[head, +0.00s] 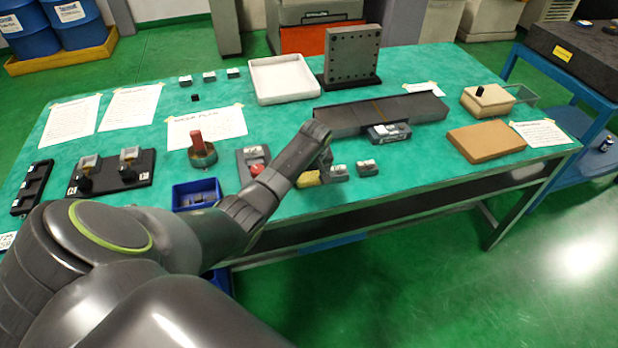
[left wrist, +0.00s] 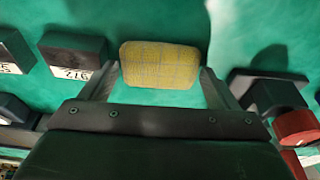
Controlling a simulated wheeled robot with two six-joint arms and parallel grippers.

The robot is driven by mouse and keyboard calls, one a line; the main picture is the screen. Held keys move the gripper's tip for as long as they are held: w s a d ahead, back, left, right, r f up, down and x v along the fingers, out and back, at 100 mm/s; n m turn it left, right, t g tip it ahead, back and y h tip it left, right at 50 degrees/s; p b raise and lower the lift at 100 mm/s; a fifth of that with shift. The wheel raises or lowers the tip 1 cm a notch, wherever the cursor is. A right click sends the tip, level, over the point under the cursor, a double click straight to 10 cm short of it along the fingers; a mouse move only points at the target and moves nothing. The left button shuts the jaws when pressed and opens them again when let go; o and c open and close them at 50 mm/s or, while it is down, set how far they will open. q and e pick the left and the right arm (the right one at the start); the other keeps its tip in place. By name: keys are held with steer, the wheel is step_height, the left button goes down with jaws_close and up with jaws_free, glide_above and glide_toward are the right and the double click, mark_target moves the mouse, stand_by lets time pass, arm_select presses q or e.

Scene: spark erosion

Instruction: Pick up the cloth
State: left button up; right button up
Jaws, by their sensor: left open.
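The cloth (left wrist: 160,64) is a small yellow folded pad with a faint grid pattern. It lies on the green table top, and in the head view it shows as a yellow patch (head: 308,180) partly hidden by my left arm. My left gripper (left wrist: 159,72) is open, with one finger on each side of the cloth's near part. I cannot tell whether the fingers touch it. In the head view the left gripper (head: 322,162) is over the table's front part, pointing down at the cloth. My right gripper is in neither view.
Dark blocks with white labels, one of them close by (left wrist: 75,55), sit beside the cloth. On its other side is a dark fixture with a red knob (head: 257,168). A blue bin (head: 196,194) and a long dark metal plate (head: 340,119) are near. The table's front edge is close.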

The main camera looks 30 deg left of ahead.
mark_target(309, 176)
arm_select(q)
steer(key=c, duration=0.6)
steer(key=shift+c, duration=0.2)
step_height(309, 176, up, 10)
steer(key=shift+b, duration=0.4)
